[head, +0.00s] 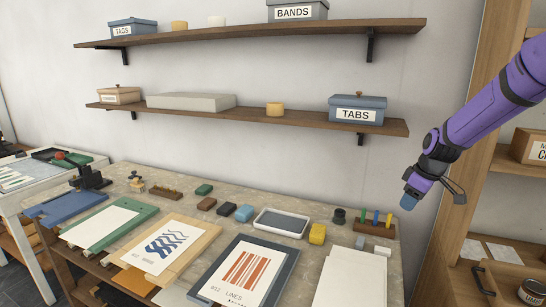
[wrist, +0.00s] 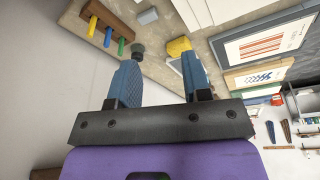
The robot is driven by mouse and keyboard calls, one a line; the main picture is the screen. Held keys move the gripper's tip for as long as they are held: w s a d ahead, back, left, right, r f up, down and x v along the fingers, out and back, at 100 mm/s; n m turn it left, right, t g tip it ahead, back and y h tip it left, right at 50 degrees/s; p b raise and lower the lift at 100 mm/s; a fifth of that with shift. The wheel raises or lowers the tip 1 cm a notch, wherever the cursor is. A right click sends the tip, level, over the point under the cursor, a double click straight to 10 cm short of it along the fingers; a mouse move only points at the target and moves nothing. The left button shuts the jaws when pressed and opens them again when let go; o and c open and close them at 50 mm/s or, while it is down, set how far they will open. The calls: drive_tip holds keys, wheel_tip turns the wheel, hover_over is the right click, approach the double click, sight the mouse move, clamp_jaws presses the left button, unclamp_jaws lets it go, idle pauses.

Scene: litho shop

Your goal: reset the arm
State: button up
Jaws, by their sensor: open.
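My purple arm reaches in from the upper right of the head view. My gripper (head: 432,196) hangs in the air in front of the right end of the workbench (head: 343,206), apart from everything. In the wrist view my gripper (wrist: 160,88) shows two blue fingers standing apart with nothing between them. Beyond the fingertips lie the bench top and a yellow block (wrist: 178,46).
A rack of coloured pegs (head: 375,223) stands at the bench's right end, near my gripper. A white-lined tray (head: 281,222) and framed prints (head: 246,270) lie on the bench. Wall shelves (head: 290,119) hold labelled boxes such as TABS (head: 357,110). A wooden cabinet (head: 483,150) stands at right.

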drive_tip(key=s+a+r+m+t+h, duration=0.1)
drive_tip(key=s+a+r+m, duration=0.15)
drive_tip(key=s+r, duration=0.55)
drive_tip(key=s+a+r+m+h, duration=0.15)
drive_tip(key=s+a+r, duration=0.25)
drive_tip(key=s+r, duration=0.4)
drive_tip(key=s+a+r+m+t, duration=0.1)
drive_tip(key=s+m, duration=0.3)
drive_tip(key=s, duration=1.5)
drive_tip(key=shift+s+a+r+m+t+y, duration=0.3)
drive_tip(key=shift+s+a+m+y, duration=0.1)
drive_tip(key=shift+a, duration=0.1)
